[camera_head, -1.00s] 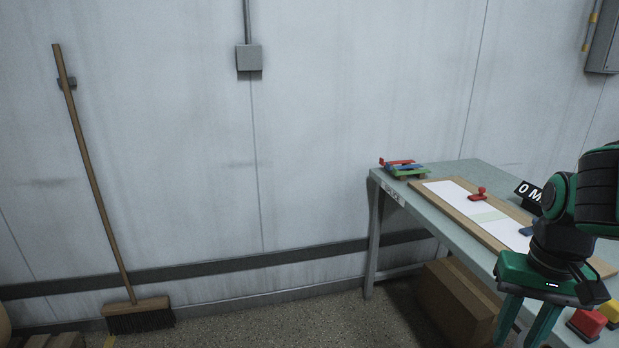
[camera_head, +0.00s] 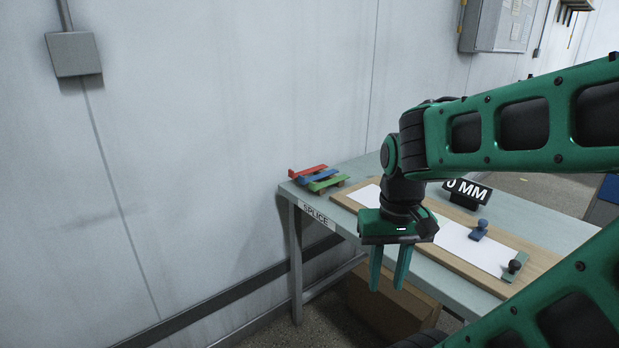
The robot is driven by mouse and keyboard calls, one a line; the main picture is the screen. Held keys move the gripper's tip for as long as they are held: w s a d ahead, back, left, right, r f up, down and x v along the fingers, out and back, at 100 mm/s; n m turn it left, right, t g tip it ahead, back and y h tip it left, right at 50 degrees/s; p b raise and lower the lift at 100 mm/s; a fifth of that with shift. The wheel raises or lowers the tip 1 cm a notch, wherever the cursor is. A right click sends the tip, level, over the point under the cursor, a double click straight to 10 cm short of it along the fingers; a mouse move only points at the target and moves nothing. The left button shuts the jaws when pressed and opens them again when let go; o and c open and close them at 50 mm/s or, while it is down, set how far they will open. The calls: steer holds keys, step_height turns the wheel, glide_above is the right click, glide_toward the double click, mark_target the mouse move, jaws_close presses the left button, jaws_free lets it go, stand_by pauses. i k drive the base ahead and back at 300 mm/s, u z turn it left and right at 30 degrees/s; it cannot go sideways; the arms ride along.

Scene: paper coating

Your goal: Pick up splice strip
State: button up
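Red (camera_head: 308,170), blue (camera_head: 318,175) and green (camera_head: 326,184) strips lie together on a small wooden rack at the table's far left corner. I cannot tell which of them is the splice strip. My gripper (camera_head: 387,288) points down with its two green fingers apart and nothing between them. It shows in front of the table's near edge, to the right of and below the strips in the picture. My gripper and wrist hide part of the board and paper behind them.
The grey-green table (camera_head: 560,232), labelled SPLICE, carries a wooden board (camera_head: 462,264) with white paper (camera_head: 452,238). A blue knobbed block (camera_head: 479,229) and a dark-knobbed green one (camera_head: 515,265) stand there. A "0 MM" sign (camera_head: 467,192) stands behind. A cardboard box (camera_head: 385,305) is beneath.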

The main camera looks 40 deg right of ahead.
mark_target(312, 187)
steer(key=i, duration=1)
steer(key=z, duration=0.1)
